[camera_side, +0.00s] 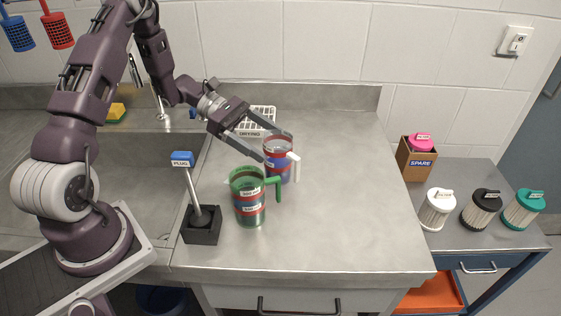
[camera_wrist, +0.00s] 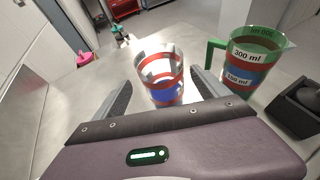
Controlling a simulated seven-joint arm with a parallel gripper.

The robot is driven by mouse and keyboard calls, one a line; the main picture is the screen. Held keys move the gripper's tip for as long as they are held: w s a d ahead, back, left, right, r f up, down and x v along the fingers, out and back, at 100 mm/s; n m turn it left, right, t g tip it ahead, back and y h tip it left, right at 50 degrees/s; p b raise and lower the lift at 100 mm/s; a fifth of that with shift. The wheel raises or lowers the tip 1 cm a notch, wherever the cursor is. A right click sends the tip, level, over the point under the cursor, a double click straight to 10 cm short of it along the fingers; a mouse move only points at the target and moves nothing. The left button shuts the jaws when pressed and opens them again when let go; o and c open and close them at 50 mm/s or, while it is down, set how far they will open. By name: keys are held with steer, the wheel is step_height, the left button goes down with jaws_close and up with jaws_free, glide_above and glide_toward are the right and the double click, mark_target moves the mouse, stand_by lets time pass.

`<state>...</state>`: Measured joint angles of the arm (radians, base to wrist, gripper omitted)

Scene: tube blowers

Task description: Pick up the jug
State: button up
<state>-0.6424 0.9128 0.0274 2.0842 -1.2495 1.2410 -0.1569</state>
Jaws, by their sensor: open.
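A clear jug (camera_side: 278,168) with red and blue bands and a white handle stands upright on the grey counter. A green jug (camera_side: 247,203) with a green handle and labels stands just in front of it. My gripper (camera_side: 277,148) is open at the clear jug's upper part, one finger toward each side. In the wrist view the clear jug (camera_wrist: 162,74) shows between the two fingers, with its lower part hidden behind my gripper body. The green jug (camera_wrist: 248,62), labelled 300 ml and 150 ml, is outside the right finger. I cannot tell whether either finger touches the clear jug.
A black stand with a blue PLUG tag (camera_side: 182,159) is left of the green jug. A white drying rack (camera_side: 262,113) is behind. The sink (camera_side: 135,170) lies left. The counter's right side is clear. Lidded filters (camera_side: 437,209) and a SPARE box (camera_side: 416,163) sit on the side cart.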

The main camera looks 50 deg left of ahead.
mark_target(281, 152)
steer(key=x, duration=0.5)
steer(key=shift+s, duration=0.15)
